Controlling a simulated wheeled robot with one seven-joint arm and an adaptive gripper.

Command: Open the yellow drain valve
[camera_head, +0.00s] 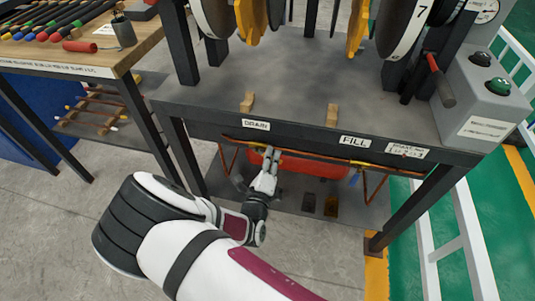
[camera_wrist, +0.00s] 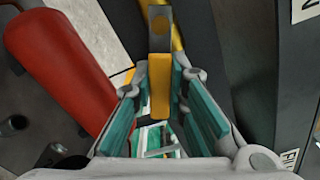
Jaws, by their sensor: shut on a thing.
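The yellow drain valve handle (camera_wrist: 160,88) is a flat yellow lever on a grey stem, seen in the upper middle of the wrist view. My gripper (camera_wrist: 161,90) has its green-padded fingers on both sides of the lever and is shut on it. In the head view my gripper (camera_head: 269,160) reaches under the front edge of the bench, just below the DRAIN label (camera_head: 256,125). It hides most of the handle there. How far the lever is turned is hard to tell.
A red tank (camera_head: 315,167) lies behind my gripper under the bench; it fills the left of the wrist view (camera_wrist: 60,65). Copper-coloured pipe (camera_head: 373,187) and a blue handle (camera_head: 354,179) sit to the right, below the FILL label (camera_head: 355,141). Bench legs (camera_head: 416,207) stand at the sides.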

